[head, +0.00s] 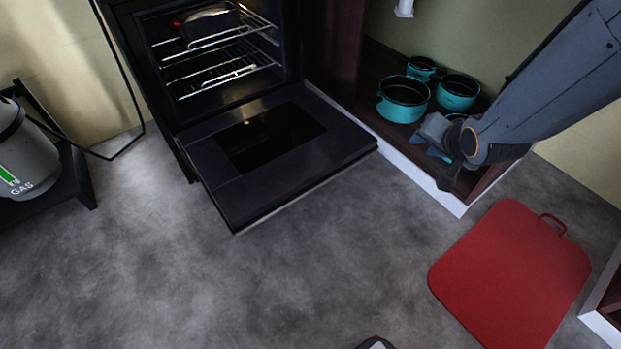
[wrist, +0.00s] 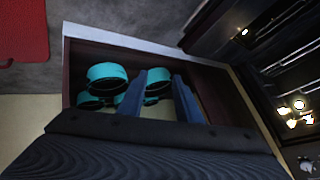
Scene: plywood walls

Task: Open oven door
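The black oven (head: 225,70) stands at the upper middle of the head view. Its door (head: 335,145) is folded down to about level, with its dark window facing up, and the interior is exposed. My gripper (head: 437,150) is to the right of the door, apart from it, over the low shelf. In the wrist view, the two fingers of my gripper (wrist: 158,80) are spread with nothing held between them. The oven (wrist: 290,80) shows there at the right edge.
Teal pots (head: 403,98) stand on the low shelf (head: 382,128) beside the oven. A red board (head: 512,275) with a handle lies on the floor at lower right. A grey gas cylinder (head: 25,150) stands at left. The floor before the door is clear.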

